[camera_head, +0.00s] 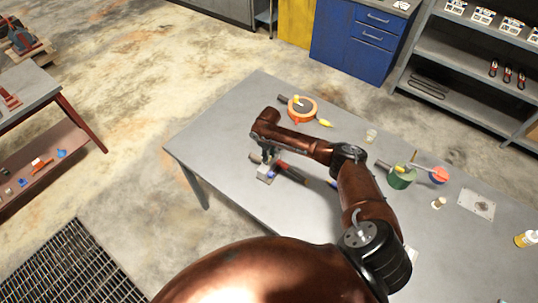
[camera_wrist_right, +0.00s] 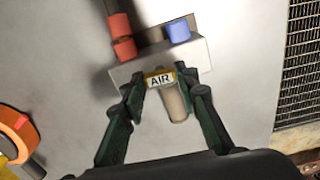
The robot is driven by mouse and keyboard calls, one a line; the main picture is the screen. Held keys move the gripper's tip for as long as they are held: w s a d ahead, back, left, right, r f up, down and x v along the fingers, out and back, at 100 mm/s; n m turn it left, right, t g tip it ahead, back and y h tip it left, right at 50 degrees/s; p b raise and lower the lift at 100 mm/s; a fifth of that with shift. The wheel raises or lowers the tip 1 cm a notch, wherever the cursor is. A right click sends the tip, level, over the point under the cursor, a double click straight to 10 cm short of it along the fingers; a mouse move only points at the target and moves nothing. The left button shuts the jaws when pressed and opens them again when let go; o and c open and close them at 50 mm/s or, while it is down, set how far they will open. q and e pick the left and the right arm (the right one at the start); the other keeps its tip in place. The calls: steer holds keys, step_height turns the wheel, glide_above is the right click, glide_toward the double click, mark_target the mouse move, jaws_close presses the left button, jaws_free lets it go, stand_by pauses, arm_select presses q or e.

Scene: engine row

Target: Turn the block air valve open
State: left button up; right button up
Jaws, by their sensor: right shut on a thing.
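The block air valve (camera_head: 265,173) is a small pale grey block on the grey workbench, under my right gripper in the head view. In the right wrist view the block (camera_wrist_right: 198,55) carries a blue part (camera_wrist_right: 178,31) and a red-and-dark pipe (camera_wrist_right: 122,35). A yellow-edged tag reading AIR (camera_wrist_right: 160,79) and a tan stub (camera_wrist_right: 173,103) sit on its near side. My right gripper (camera_head: 264,154) points down at it, its dark green fingers on both sides of the AIR tag, shut on the valve's handle. My left gripper is not in view.
The workbench (camera_head: 236,111) also holds an orange ring-shaped tool (camera_head: 302,108), a green round container (camera_head: 401,177), a red round piece (camera_head: 439,175) and a small cup (camera_head: 371,136). A yellow bottle (camera_head: 526,239) stands at right. The bench's left end is clear.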

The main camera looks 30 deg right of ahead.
steer(key=shift+n, duration=0.5)
steer(key=o, duration=1.1)
steer(key=shift+o, duration=0.2)
step_height(320, 180, up, 12)
